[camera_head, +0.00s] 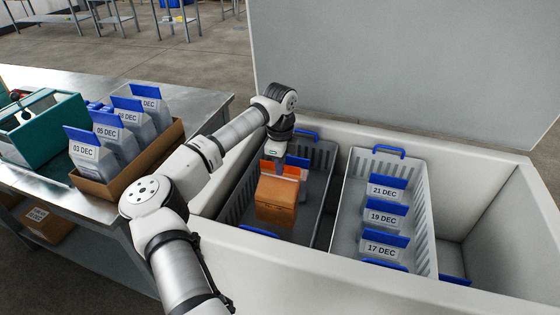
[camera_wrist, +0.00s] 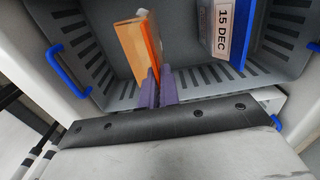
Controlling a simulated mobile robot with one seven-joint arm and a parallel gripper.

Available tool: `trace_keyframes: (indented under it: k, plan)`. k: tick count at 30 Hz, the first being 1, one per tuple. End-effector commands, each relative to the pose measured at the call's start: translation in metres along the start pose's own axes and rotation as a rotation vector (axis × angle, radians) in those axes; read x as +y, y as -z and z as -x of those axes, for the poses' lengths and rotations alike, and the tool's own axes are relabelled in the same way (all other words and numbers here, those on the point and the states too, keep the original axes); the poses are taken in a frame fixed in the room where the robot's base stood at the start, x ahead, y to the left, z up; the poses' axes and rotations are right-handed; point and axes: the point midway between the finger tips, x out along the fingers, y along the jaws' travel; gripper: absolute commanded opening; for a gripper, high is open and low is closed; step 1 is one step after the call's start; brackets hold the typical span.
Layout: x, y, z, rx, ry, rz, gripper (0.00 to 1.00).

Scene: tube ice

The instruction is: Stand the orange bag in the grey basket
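The orange bag (camera_head: 277,200) is inside the left grey basket (camera_head: 236,208), below my gripper (camera_head: 283,160) in the head view. It looks roughly upright, with its brighter orange top at the fingers. In the wrist view the bag (camera_wrist: 135,45) shows edge-on, and my gripper (camera_wrist: 156,85) has its purple fingers close together on the bag's top edge. The basket (camera_wrist: 85,60) has slotted grey walls and blue handles. I cannot tell whether the bag's bottom touches the basket floor.
A bag marked 15 DEC (camera_wrist: 222,30) stands in the same basket, to the right in the wrist view. A paler basket (camera_head: 422,215) beside it holds several dated bags. White chest walls (camera_head: 350,283) surround both. A table (camera_head: 200,115) at left carries a cardboard box (camera_head: 105,190) of bags.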

Motion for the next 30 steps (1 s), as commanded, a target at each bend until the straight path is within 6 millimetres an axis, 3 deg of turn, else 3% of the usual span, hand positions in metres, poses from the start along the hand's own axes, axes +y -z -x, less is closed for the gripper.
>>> trace_keyframes:
  k: [6,13,30]
  plan:
    - [0.0,0.0,-0.029,0.0,0.0,0.0,0.0]
    - [0.0,-0.001,-0.049,-0.001,0.001,0.0,0.0]
    - [0.0,0.0,-0.056,-0.001,0.001,0.0,0.0]
